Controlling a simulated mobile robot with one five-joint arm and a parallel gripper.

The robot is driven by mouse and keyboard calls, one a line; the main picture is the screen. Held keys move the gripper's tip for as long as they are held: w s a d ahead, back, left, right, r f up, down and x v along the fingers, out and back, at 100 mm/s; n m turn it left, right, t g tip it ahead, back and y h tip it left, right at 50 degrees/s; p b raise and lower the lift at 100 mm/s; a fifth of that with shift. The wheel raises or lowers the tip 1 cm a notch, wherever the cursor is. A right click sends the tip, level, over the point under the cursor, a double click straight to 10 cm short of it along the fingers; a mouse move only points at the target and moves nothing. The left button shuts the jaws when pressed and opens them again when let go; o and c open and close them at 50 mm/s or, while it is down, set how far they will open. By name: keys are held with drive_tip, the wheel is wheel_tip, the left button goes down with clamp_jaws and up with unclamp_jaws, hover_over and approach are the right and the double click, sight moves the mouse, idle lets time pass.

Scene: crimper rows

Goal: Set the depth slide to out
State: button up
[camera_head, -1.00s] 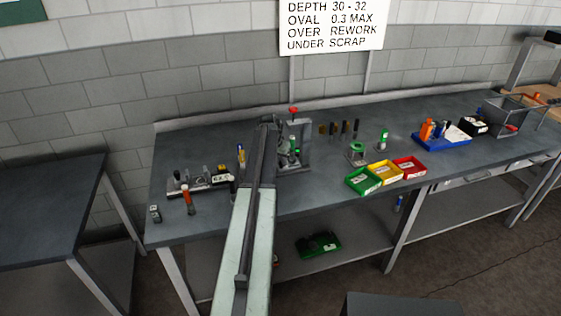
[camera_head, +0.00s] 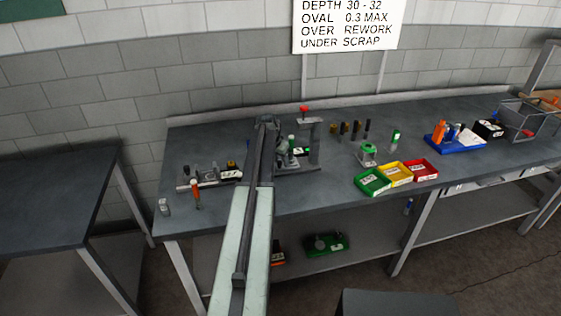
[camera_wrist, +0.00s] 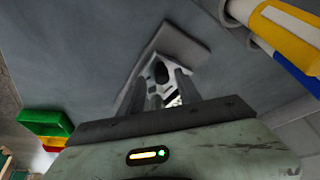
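A grey press-like fixture (camera_head: 314,145) with a red knob on top and a green part stands on the bench, just right of my arm in the head view. I cannot make out a depth slide or its setting. In the wrist view, my gripper (camera_wrist: 170,90) has two grey fingers standing apart, with white and dark parts showing between or behind them. A grey plate (camera_wrist: 185,42) lies beyond the fingertips. Contact cannot be told. In the head view, my arm hides the fingertips.
Left of my arm are a dark block with small fittings (camera_head: 205,181) and an orange-handled tool (camera_head: 196,194). Green (camera_head: 373,182), yellow (camera_head: 396,174) and red (camera_head: 423,169) bins sit at right. A yellow, white and blue object (camera_wrist: 287,32) is close in the wrist view.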

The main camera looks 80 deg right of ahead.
drive_tip(key=shift+r, duration=0.1)
drive_tip(key=p+v, duration=0.7)
drive_tip(key=shift+a+r, duration=0.15)
drive_tip(key=shift+r, duration=0.1)
drive_tip(key=shift+w, duration=0.1)
